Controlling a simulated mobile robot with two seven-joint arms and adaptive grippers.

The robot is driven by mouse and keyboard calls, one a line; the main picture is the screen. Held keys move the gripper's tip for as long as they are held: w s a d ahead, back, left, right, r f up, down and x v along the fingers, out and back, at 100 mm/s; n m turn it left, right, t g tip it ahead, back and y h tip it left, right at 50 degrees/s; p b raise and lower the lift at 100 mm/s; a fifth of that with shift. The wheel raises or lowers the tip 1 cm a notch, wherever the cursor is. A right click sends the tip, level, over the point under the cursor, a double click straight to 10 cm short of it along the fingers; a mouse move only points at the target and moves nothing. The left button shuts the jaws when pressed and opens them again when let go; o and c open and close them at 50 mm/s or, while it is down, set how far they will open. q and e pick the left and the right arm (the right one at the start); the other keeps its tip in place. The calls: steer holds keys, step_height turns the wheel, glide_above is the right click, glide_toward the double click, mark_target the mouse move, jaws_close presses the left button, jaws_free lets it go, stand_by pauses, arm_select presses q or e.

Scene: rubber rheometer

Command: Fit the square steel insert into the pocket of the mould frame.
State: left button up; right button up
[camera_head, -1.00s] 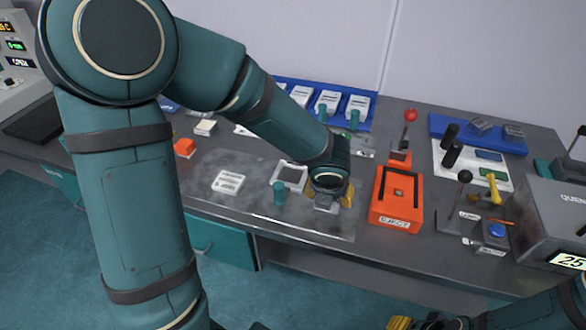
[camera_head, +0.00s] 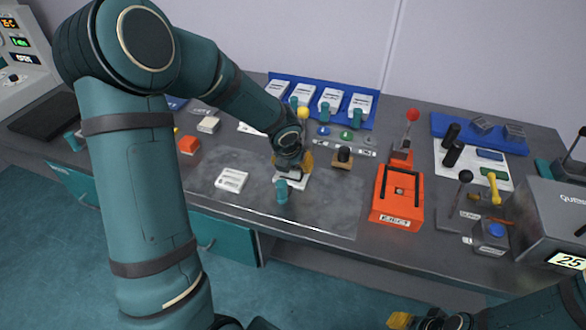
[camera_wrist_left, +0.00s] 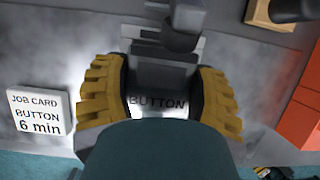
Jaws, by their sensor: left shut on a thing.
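My left gripper (camera_head: 292,163) is over the light mould frame (camera_head: 296,183) on the grey mat, with its yellow fingers pointing down. In the left wrist view the gripper (camera_wrist_left: 160,95) is shut on the dark grey steel insert (camera_wrist_left: 163,73). The word BUTTON shows on a bright surface just in front of the insert. The fingers and insert hide most of the pocket, so I cannot tell whether the insert is seated or above it. A teal post (camera_head: 282,191) stands at the frame's front. My right gripper (camera_head: 400,320) shows only partly at the bottom edge.
A white job card block (camera_head: 231,180) lies left of the frame. A blue rack (camera_head: 318,100) is behind. The mat's front right is clear.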

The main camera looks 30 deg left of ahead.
arm_select(q)
steer(key=shift+w+f, duration=0.1)
steer(key=shift+f, duration=0.8)
steer(key=shift+r, duration=0.1)
arm_select(e)
steer(key=shift+w+f, duration=0.15)
steer(key=shift+f, duration=0.4)
